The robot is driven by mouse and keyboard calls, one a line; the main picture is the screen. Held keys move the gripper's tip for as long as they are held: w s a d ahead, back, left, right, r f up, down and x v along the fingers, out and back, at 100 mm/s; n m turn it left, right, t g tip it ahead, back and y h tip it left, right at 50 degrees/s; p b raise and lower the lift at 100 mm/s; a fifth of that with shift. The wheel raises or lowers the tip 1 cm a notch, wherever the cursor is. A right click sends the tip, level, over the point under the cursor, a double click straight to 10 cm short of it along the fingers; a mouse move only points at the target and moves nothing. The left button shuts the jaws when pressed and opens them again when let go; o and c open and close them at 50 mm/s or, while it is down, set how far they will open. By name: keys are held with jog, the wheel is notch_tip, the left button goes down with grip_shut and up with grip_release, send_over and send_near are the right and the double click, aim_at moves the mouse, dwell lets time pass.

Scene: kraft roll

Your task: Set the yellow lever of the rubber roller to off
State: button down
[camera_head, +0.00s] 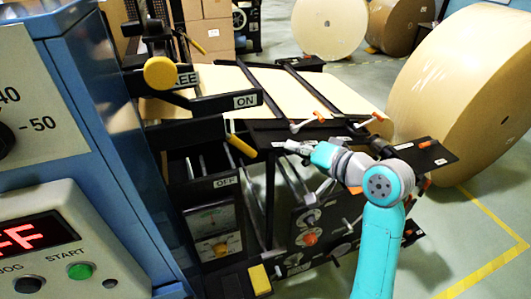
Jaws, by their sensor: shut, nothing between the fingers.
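A yellow lever handle (242,146) on a dark arm sits between an ON label (246,101) above it and an OFF label (225,182) below it. It tilts down to the right. I cannot read any label that names the rubber roller. My gripper (283,145) is shut and empty, pointing left. In the picture it is just right of the yellow handle with a small gap; I cannot tell the depth between them. My teal arm comes up from the lower right.
A round yellow knob (160,73) is at upper left and a yellow block (260,279) lower down. Orange-tipped levers (308,122) and a dark plate (425,158) are close to my arm. A blue cabinet (110,150) fills the left. A big kraft roll (462,100) stands at right.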

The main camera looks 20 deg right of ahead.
aim_at(262, 148)
jog(key=shift+h, duration=0.3)
jog(key=shift+w+a+f, duration=0.8)
jog(key=shift+w+a, duration=0.1)
jog(key=shift+w, duration=0.45)
jog(key=shift+w+a+f, duration=0.8)
jog(key=shift+w+a, duration=0.05)
jog(key=shift+w, duration=0.5)
jog(key=shift+w+a+f, duration=0.8)
jog(key=shift+w+a, duration=0.1)
jog(key=shift+w, duration=0.45)
jog(key=shift+a+f+m+t+y, duration=0.4)
jog(key=shift+a+f+m+y, duration=0.3)
jog(key=shift+a+f+m, duration=0.75)
jog(key=shift+a+f, duration=0.15)
jog(key=shift+a, duration=0.05)
